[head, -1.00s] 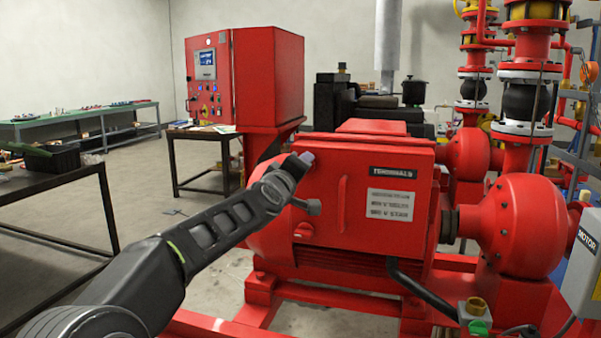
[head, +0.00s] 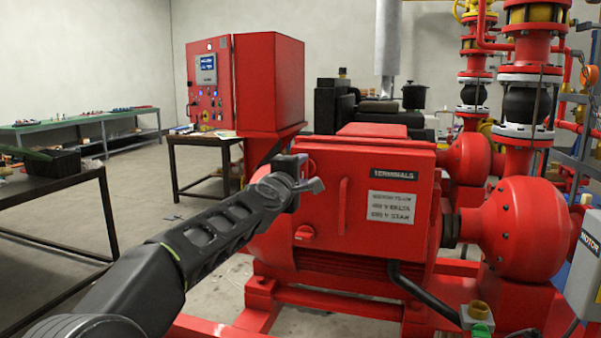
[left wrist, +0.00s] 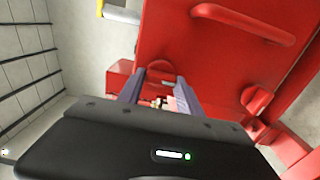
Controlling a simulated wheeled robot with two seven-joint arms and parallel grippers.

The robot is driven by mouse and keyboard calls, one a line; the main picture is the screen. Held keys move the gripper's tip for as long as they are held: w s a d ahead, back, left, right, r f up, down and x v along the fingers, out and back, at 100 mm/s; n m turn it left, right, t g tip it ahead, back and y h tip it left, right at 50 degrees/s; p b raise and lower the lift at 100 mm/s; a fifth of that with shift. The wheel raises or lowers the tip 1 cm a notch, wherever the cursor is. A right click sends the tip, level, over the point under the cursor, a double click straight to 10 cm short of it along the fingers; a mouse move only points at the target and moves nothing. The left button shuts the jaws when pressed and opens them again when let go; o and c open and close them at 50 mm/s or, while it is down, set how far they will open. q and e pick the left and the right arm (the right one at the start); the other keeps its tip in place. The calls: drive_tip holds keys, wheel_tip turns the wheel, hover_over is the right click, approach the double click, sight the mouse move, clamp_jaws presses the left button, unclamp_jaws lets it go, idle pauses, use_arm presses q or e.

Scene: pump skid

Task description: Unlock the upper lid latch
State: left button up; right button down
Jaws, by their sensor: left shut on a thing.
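The red terminal box lid (head: 368,205) is closed and faces me, with an upright handle (head: 343,206) and a white label. My left gripper (head: 303,172) is at the lid's upper left corner, shut on the upper lid latch. In the head view the gripper hides this latch. In the left wrist view the red upper latch (left wrist: 160,68) shows between the two fingers (left wrist: 160,85); its exact turn is hard to tell. The lower latch (head: 305,233) is on the lid's left edge below, and it also shows in the left wrist view (left wrist: 256,98). My right gripper is not in view.
A red control cabinet (head: 268,85) stands behind, beside a small dark table (head: 205,140). Red pump casings (head: 522,228) and pipes are at the right. A black cable (head: 422,292) leaves the motor below the lid. Open floor lies at the left.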

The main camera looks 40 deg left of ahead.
use_arm(q)
drive_tip(key=o, duration=1.4)
drive_tip(key=v, duration=0.7)
drive_tip(key=shift+s+d, duration=0.15)
drive_tip(key=shift+s, duration=0.25)
